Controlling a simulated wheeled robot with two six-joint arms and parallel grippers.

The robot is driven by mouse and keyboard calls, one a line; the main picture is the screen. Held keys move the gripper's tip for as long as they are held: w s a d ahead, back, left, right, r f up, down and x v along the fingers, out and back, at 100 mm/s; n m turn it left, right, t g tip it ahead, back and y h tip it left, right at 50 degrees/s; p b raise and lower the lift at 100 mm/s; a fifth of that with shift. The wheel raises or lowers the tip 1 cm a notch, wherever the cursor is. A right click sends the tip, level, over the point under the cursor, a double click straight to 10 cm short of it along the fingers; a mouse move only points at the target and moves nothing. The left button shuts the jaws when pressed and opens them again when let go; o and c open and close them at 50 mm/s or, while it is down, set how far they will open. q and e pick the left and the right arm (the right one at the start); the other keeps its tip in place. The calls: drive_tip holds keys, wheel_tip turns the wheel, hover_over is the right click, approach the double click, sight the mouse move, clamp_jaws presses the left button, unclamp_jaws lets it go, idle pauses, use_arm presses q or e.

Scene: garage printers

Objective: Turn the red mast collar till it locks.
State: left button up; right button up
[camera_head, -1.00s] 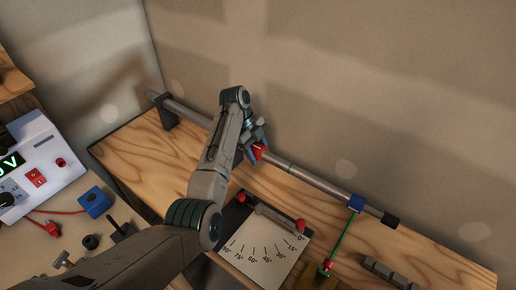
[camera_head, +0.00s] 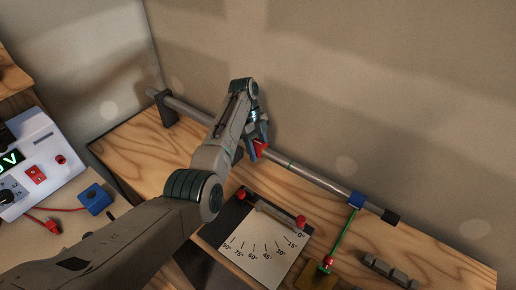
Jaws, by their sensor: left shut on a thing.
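The red mast collar (camera_head: 261,149) sits around the grey mast (camera_head: 315,178), which lies along the back of the wooden bench. My left gripper (camera_head: 257,142) is shut on the collar, and only part of the red shows past its jaws. The rest of the collar is hidden by the gripper. A green mark rings the mast just right of the collar. My right gripper is not in view.
A dark stand (camera_head: 165,108) bears the mast's left end; a blue clamp (camera_head: 356,201) and black end cap (camera_head: 390,217) are at its right. An angle-scale plate (camera_head: 262,245) lies in front. A power supply (camera_head: 35,160) and blue box (camera_head: 95,198) stand at left.

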use_arm(q)
drive_tip(key=o, duration=1)
drive_tip(key=shift+c, duration=0.2)
drive_tip(key=shift+w+a+r, duration=0.1)
drive_tip(key=shift+w+r, duration=0.1)
drive_tip(key=shift+r, duration=0.1)
drive_tip(key=v, duration=0.9)
drive_tip(key=shift+p, duration=0.3)
drive_tip(key=shift+a+r, duration=0.1)
drive_tip(key=shift+r, duration=0.35)
drive_tip(key=shift+w, duration=0.1)
